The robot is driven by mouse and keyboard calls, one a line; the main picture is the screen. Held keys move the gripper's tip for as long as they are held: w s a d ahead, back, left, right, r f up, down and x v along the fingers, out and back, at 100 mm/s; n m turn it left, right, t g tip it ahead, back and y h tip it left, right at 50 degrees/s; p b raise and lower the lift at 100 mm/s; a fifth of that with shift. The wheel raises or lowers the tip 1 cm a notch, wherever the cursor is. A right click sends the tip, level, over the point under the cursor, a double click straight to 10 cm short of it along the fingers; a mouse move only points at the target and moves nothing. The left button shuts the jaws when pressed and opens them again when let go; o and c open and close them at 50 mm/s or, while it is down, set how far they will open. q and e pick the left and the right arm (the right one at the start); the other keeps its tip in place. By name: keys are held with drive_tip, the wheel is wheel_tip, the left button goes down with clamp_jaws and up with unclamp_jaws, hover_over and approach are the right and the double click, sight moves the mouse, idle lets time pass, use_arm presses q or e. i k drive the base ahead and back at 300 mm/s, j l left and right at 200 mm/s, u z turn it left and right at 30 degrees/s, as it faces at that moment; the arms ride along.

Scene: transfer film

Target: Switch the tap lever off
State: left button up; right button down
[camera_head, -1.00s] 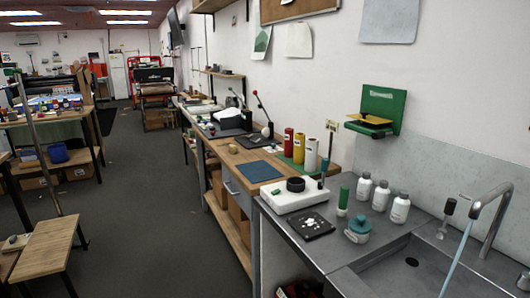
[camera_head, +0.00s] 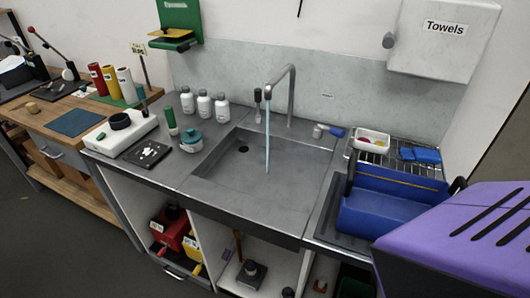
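A grey metal tap (camera_head: 291,92) with a bent spout stands at the back of the sink (camera_head: 225,178). A thin stream of water (camera_head: 267,140) falls from its spout into the basin. A blue handle (camera_head: 336,132) on a pale metal fitting (camera_head: 318,130) sits on the counter to the right of the tap; it looks like the tap lever. A short dark-topped stem (camera_head: 258,98) stands just left of the tap; I cannot tell what it is. Neither of my grippers is in view.
White bottles (camera_head: 204,103) and a teal-lidded jar (camera_head: 191,141) stand left of the sink. A blue bin (camera_head: 375,212), a wire rack (camera_head: 384,158) and a large purple casing (camera_head: 465,245) fill the right side. A towel dispenser (camera_head: 440,40) hangs above.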

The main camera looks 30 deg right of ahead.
sight(333, 131)
drive_tip(key=z, duration=1.05)
